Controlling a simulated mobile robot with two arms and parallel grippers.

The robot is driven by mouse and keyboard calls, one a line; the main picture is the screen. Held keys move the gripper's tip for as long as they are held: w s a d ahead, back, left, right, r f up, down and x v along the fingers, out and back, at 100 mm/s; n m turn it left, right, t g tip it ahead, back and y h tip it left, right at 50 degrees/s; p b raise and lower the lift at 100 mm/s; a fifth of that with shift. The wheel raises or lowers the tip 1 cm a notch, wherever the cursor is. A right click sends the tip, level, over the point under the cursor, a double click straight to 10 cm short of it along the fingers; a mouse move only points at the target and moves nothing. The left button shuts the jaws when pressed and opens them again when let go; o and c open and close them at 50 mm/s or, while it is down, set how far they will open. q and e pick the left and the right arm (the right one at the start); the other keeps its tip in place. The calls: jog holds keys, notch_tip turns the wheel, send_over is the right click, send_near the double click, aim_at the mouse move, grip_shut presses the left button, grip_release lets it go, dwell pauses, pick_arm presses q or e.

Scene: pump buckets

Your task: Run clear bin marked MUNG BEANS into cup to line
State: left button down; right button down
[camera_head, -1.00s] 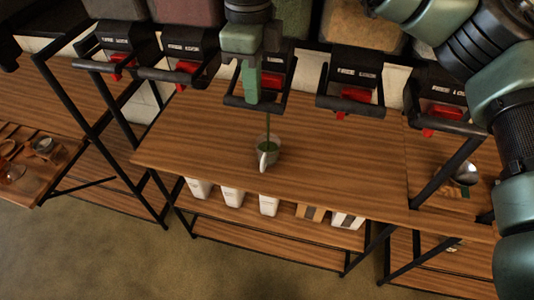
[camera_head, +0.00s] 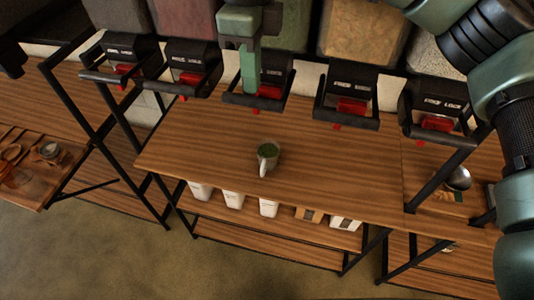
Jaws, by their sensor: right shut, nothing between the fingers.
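A light cup (camera_head: 263,164) with a handle stands upright on the wooden counter, below the middle dispenser. Green beans (camera_head: 268,150) show inside it; I cannot make out a line on the cup. The middle bin (camera_head: 291,28) has greenish contents, partly hidden by my right arm. Its black spout has a red part (camera_head: 269,92) and a black front bar (camera_head: 262,105). Label text is too small to read. My right gripper (camera_head: 248,92) is shut and empty, pointing down at the middle spout; I cannot tell whether it touches the bar. My left gripper is out of view.
Other bins with spouts stand on both sides, including a brown-filled one (camera_head: 362,38). White containers (camera_head: 234,199) stand on the shelf below. A metal scoop (camera_head: 458,179) lies at right, a wooden tray (camera_head: 42,185) at left. The counter (camera_head: 330,170) around the cup is clear.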

jog(key=shift+r, duration=0.65)
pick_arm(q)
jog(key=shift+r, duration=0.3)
pick_arm(e)
jog(key=shift+s+f, duration=0.1)
